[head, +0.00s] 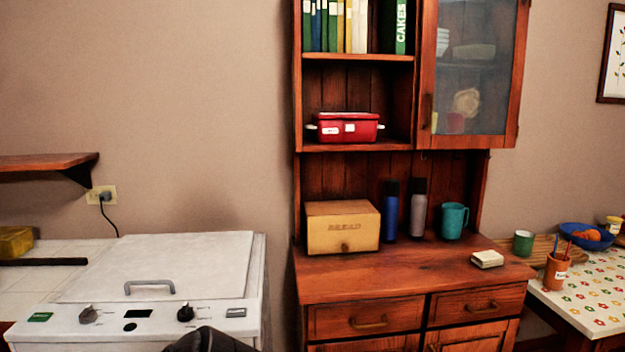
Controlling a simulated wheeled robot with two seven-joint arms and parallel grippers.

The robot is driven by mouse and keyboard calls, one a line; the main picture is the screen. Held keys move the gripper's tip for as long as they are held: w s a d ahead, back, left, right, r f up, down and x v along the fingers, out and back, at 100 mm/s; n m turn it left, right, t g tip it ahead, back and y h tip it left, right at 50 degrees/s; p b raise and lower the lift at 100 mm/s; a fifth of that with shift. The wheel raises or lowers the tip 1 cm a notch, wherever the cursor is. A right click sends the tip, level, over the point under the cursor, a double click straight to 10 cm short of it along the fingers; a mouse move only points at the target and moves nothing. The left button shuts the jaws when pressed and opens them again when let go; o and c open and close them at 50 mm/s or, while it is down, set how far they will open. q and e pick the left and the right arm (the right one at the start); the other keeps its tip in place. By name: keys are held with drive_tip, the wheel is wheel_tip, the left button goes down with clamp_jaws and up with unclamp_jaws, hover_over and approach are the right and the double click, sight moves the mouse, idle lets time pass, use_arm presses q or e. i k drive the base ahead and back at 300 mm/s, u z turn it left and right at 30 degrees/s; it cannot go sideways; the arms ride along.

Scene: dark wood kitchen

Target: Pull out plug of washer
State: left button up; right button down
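The washer (160,265) is a white top-loading machine with a grey lid handle and dark knobs, at the lower left. Behind it, a dark plug (105,196) sits in a cream wall socket (94,190), and its black cord (110,220) hangs down behind the washer. A dark part of my own body shows at the bottom edge in front of the washer. I cannot make out the fingers of either gripper in the head view.
A wooden shelf (50,162) juts from the wall left of the socket. A wooden hutch (365,285) stands right of the washer, holding a bread box (342,227), bottles and a teal mug (454,221). A table (590,300) stands at the far right.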

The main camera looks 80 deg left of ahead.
sight(107, 197)
drive_tip(key=k, duration=2.1)
drive_tip(key=u, duration=1.95)
